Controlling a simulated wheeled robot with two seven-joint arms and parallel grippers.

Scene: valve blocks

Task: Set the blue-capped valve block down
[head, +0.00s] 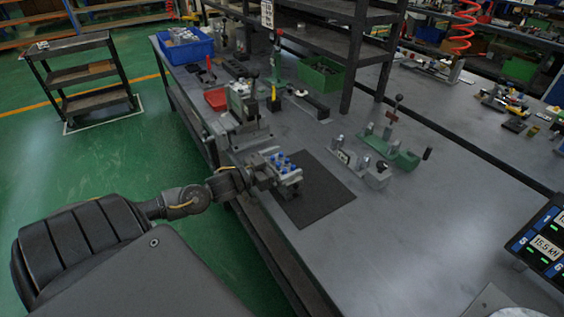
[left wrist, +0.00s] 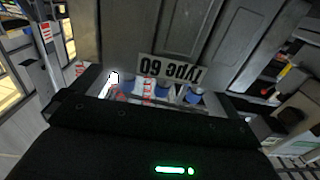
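The blue-capped valve block (head: 287,170) is a grey metal block with several blue caps on top. It is at the front end of my left gripper (head: 268,174), which appears shut on it. In the head view the block overlaps the upper left part of a dark mat (head: 319,192) on the bench; whether it touches the mat is hard to tell. My right gripper is not in view.
A grey-green press fixture (head: 243,112) stands just behind the block. A green fixture with levers (head: 388,150) stands right of the mat. Red (head: 215,98), blue (head: 186,46) and green bins (head: 321,74) lie farther back. A display (head: 543,240) is at right. The front bench surface is clear.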

